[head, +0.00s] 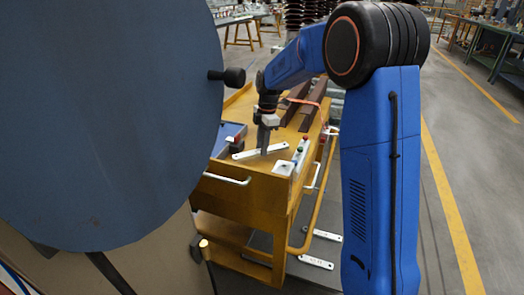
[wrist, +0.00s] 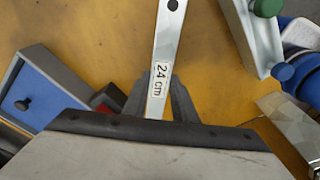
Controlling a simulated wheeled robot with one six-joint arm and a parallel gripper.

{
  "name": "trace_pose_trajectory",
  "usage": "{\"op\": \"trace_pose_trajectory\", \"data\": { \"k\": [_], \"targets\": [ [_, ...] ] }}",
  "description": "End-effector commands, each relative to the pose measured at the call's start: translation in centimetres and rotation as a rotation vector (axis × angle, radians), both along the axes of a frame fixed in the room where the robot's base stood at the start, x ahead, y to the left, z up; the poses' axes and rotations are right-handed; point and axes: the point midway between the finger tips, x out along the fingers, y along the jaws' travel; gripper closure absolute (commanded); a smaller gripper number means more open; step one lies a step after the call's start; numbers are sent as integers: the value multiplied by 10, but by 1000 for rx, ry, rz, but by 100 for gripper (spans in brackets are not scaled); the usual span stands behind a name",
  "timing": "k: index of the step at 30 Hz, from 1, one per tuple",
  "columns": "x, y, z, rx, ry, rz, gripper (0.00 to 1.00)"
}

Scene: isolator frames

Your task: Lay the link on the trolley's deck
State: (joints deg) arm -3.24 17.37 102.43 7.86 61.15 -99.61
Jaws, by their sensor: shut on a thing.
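The link is a flat pale bar with a hole near its end and a "24 cm" label; it shows in the wrist view (wrist: 166,45) and the head view (head: 250,154). My gripper (wrist: 160,98) is shut on it around the label; in the head view my gripper (head: 265,147) points down over the trolley. The link lies roughly level at the yellow trolley's deck (head: 245,175), near its front end. I cannot tell whether it touches the deck or hangs just above it. The link's near end is hidden in the wrist view.
A blue-topped grey box (wrist: 45,90) lies left of the link. A pale block with green and red knobs (head: 284,167) lies to the right, with another pale part (wrist: 290,125). Brown beams (head: 312,106) lie farther back. More pale bars (head: 315,262) lie low beside the trolley. A large dark disc (head: 100,110) blocks the left.

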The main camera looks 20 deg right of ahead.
Motion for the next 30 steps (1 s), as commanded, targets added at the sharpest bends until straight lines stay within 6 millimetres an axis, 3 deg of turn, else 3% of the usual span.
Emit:
{"op": "trace_pose_trajectory", "data": {
  "k": [5,17,18,20,30],
  "targets": [
    [0,0,-19,0,-1,0,100],
    [0,0,-22,0,-1,0,100],
    [0,0,-23,0,0,0,68],
    [0,0,-22,0,0,0,57],
    [0,0,-20,0,-1,0,57]
  ]
}}
